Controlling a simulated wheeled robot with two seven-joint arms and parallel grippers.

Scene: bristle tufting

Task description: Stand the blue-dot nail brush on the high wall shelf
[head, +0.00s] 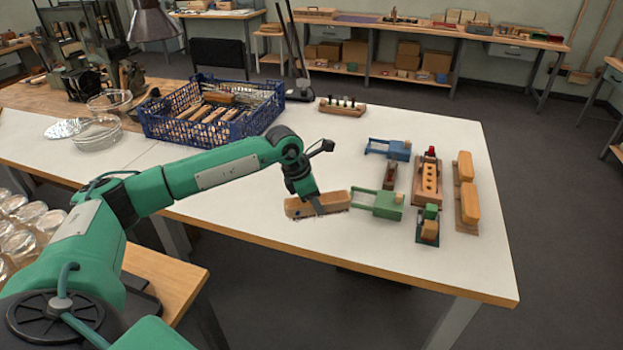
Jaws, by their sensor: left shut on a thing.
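My left gripper (317,207) points down over the white table near its front edge. It is shut on a long light-wood brush body (298,208), with one finger across its near side. The brush lies lengthwise left to right, at or just above the table top; I cannot tell whether it touches. I see no blue dot on it at this size, and its underside is hidden. No high wall shelf shows clearly in this view. My right gripper is not in view.
Just right of the brush are a green frame (378,203), a blue frame (388,149), a drilled wooden block (427,180) and wooden pieces (467,192). A blue crate (213,133) of brushes stands behind left. The table's right front corner is clear.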

